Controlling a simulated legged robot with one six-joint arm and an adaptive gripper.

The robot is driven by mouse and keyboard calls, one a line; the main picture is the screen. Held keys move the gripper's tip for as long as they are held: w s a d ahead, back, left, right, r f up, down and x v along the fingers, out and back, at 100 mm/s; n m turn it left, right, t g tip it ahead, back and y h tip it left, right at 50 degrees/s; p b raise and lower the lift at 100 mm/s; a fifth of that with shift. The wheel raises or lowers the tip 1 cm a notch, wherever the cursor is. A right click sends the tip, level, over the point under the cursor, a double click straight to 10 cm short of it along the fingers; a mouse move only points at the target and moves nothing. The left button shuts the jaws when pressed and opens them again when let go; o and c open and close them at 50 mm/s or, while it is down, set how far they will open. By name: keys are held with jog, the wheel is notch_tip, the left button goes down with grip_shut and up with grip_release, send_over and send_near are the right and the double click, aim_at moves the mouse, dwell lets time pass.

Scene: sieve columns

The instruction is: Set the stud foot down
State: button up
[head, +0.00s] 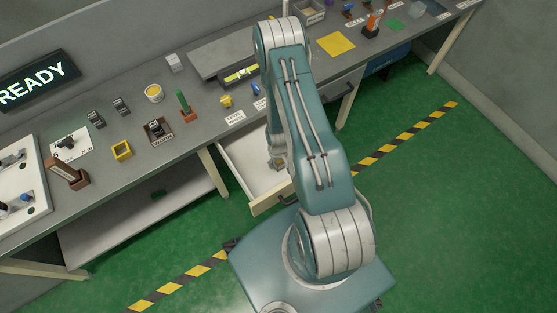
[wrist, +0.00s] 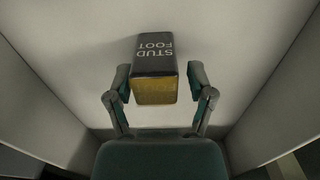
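The stud foot (wrist: 154,65) is a dark block labelled STUD FOOT with a yellowish end face. In the wrist view it is over the pale floor of the open drawer (head: 238,172). My gripper (wrist: 160,76) has one finger on each side of the block, with a visible gap at both sides. It is open and not closed on the block. Whether the block rests fully on the drawer floor is hard to tell. In the head view my arm hides most of the gripper and the block.
The drawer walls (wrist: 265,75) rise close on both sides of my gripper. Green floor lies open at the right.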

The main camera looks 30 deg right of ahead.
jog(key=shift+a, duration=0.1)
jog(key=shift+d, duration=0.25)
jog(key=shift+r, duration=0.4)
jog(key=w+a+r+t, duration=0.1)
jog(key=a+r, duration=0.2)
jog(key=r, duration=1.6)
jog(key=w+a+r+t, duration=0.1)
jog(key=a+r+t, duration=0.1)
jog(key=r, duration=1.8)
jog(key=s+a+r+t, duration=0.1)
jog(key=s+a+r, duration=0.2)
jog(key=s+r, duration=0.4)
jog(key=s+a+r+t, duration=0.1)
jog(key=s+a+r, duration=0.2)
jog(key=s+r, duration=0.5)
jog(key=shift+r+t, duration=0.3)
jog(key=shift+r, duration=0.4)
